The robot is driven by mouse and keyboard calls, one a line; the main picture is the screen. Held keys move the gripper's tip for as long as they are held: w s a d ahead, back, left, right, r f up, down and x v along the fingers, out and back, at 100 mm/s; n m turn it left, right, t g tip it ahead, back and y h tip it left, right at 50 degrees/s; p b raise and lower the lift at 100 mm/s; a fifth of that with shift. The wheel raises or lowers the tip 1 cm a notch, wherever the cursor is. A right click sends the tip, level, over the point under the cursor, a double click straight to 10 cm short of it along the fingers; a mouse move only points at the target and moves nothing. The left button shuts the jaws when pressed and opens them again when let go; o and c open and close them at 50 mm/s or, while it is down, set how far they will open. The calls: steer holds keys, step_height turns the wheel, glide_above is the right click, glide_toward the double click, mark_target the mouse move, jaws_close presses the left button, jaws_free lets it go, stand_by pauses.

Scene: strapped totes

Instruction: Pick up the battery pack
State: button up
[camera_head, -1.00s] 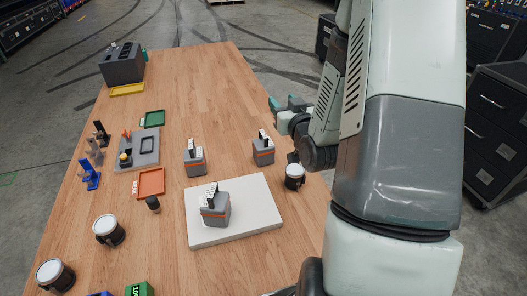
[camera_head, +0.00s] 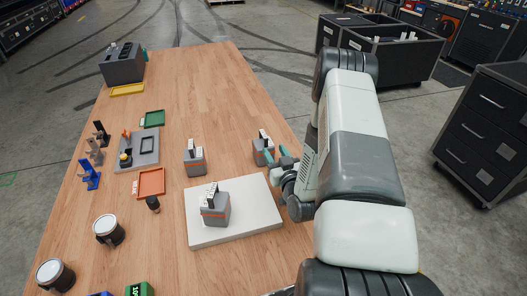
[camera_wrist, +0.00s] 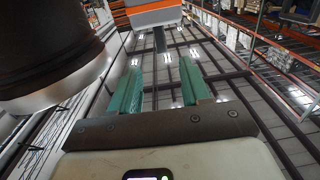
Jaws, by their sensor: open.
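Three alike grey packs with an orange band and a black-and-white top show in the head view. One battery pack (camera_head: 257,157) stands upright near the table's right edge, partly hidden by my gripper. Another pack (camera_head: 194,161) stands to its left, and a third pack (camera_head: 215,212) stands on a white board (camera_head: 262,221). My gripper (camera_head: 285,157), with teal fingers, is open beside the right-hand pack. Contact is not visible.
Two similar canisters (camera_head: 109,230) stand at the table's left. Trays, a grey fixture (camera_head: 137,150) and a dark box (camera_head: 123,66) line the left side. The table's far middle is clear.

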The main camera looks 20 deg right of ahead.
mark_target(266, 139)
steer(key=w, duration=0.5)
steer(key=shift+a, duration=0.1)
steer(key=shift+w+a+f, duration=0.1)
steer(key=shift+w+a, duration=0.05)
steer(key=shift+w, duration=1.2)
steer(key=shift+w+a+f, duration=0.1)
steer(key=shift+w, duration=1.25)
steer(key=shift+c, duration=0.5)
jaws_close()
steer(key=shift+r, duration=0.15)
